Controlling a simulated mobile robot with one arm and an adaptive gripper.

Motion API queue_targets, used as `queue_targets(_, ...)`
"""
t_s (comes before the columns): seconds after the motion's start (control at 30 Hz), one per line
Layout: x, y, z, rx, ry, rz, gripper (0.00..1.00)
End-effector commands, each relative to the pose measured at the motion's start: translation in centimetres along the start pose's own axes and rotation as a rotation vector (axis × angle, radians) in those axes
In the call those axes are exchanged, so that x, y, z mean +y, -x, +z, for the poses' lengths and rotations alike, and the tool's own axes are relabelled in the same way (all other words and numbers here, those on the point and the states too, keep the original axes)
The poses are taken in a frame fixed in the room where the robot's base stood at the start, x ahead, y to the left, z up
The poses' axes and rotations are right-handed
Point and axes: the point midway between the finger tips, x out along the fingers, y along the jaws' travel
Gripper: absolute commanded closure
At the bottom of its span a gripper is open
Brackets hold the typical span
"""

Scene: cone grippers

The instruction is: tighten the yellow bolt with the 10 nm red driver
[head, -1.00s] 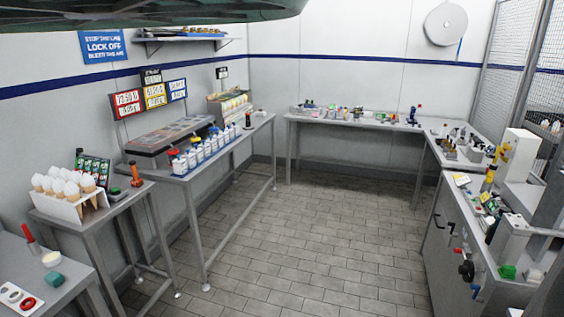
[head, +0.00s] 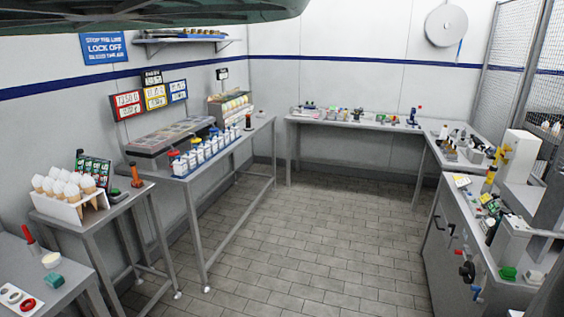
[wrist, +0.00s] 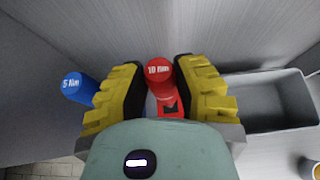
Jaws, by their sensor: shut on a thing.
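In the wrist view, the red driver marked 10 Nm (wrist: 159,70) stands between the two yellow and black fingers of my gripper (wrist: 158,85). The fingers are shut on it from both sides. A blue driver marked 5 Nm (wrist: 76,87) stands just left of the left finger. A red patch with a dark triangle (wrist: 170,107) shows below the red driver. The driver's lower end is hidden. I cannot make out the yellow bolt in either view, and my gripper does not show in the head view.
A grey open tray (wrist: 235,125) lies right of my gripper, close to the right finger. A grey wall rises behind the drivers. In the head view, crowded benches (head: 222,160) line the walls around a clear tiled floor (head: 320,235).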

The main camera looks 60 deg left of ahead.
Motion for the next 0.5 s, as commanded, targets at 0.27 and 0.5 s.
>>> queue_targets(0.27,0.0,0.7,1.2,0.002,0.002,-0.002,1.0)
queue_targets(0.5,0.0,1.4,2.4,0.001,0.001,-0.002,1.0)
